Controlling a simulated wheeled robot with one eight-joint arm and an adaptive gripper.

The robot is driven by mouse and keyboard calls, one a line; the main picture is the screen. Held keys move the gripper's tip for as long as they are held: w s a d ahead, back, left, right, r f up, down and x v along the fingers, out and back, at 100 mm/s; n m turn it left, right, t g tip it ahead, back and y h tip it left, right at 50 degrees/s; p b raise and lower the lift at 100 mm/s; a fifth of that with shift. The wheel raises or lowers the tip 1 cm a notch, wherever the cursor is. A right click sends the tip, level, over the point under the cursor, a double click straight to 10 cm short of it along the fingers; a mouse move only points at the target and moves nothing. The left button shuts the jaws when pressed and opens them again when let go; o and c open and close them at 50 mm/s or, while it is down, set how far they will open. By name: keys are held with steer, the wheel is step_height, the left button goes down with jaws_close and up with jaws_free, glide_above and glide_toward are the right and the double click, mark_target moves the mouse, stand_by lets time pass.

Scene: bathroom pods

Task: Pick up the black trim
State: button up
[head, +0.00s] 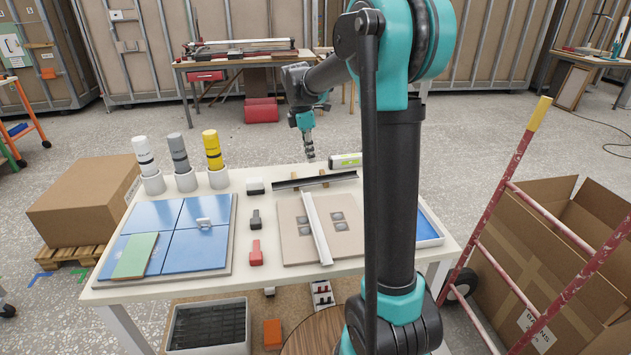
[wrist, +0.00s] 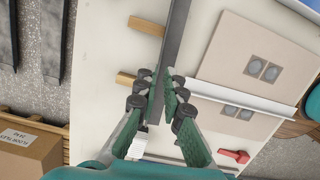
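The black trim (head: 340,177) is a long dark angled strip lying across two small wooden blocks near the back of the white table. In the wrist view the black trim (wrist: 174,38) runs from the top edge down between my fingers. My gripper (head: 310,157) points down above the trim, its tips appearing apart from it in the head view. In the wrist view my gripper (wrist: 159,82) is open, with one finger on each side of the trim. The fingers hide part of its lower stretch.
A white trim (head: 317,228) lies across a beige tile board (head: 292,252). A green-and-white level (head: 345,161) lies behind the black trim. Black (head: 255,219) and red (head: 256,253) tools, blue tiles (head: 154,214) and several capped tubes stand left.

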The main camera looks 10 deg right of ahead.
mark_target(316, 180)
steer(key=shift+d+f, duration=0.25)
steer(key=shift+f, duration=0.95)
steer(key=shift+d+f, duration=0.25)
steer(key=shift+f, duration=0.9)
steer(key=shift+d+f, duration=0.25)
steer(key=shift+f, duration=0.95)
jaws_close()
steer(key=shift+r, duration=0.1)
